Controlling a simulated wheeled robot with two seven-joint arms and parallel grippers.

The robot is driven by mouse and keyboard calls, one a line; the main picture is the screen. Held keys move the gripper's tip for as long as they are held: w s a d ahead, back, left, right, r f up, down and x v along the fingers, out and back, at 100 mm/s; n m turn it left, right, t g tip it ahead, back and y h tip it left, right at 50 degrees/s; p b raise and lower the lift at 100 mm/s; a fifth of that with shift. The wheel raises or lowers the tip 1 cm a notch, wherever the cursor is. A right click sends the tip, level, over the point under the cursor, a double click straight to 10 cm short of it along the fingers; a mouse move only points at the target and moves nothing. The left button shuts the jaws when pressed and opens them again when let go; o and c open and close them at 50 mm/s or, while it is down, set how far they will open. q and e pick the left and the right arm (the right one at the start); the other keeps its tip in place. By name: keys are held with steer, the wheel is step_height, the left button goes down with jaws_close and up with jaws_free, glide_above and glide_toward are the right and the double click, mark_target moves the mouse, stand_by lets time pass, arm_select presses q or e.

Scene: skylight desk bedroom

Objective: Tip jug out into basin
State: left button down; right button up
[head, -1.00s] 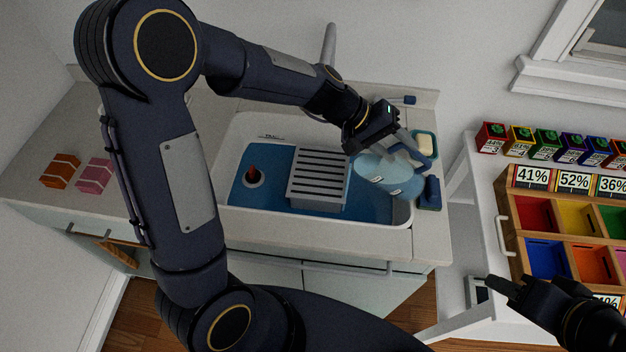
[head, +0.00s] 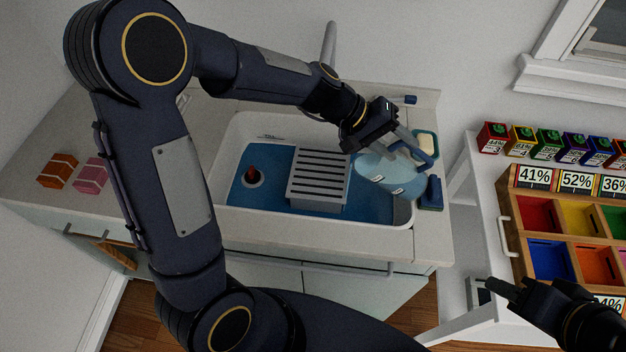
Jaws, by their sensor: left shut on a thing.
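Orange (head: 57,171) and pink (head: 90,175) packs lie on the left counter. A sorting tray (head: 508,222) with coloured compartments stands at the right, small boxes behind it.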

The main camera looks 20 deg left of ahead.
arm_select(q)
steer(key=shift+a+r+h+b, duration=0.3)
steer(key=shift+h+b, duration=0.1)
steer(key=shift+b, duration=0.7)
stand_by(0.3)
steer(key=shift+s+a+r+h+b, duration=0.1)
steer(key=shift+a+r+h+b, duration=0.15)
steer(key=shift+b, duration=0.75)
stand_by(0.5)
steer(key=shift+s+a+r+t+h+b, duration=0.15)
steer(key=shift+a+t+h+b, duration=0.3)
steer(key=shift+b, duration=0.9)
steer(key=shift+d+r, duration=0.1)
steer(key=shift+a+r+h+b, duration=0.1)
steer(key=shift+a+h+b, duration=0.35)
steer(key=shift+b, duration=0.8)
steer(key=shift+s, duration=0.1)
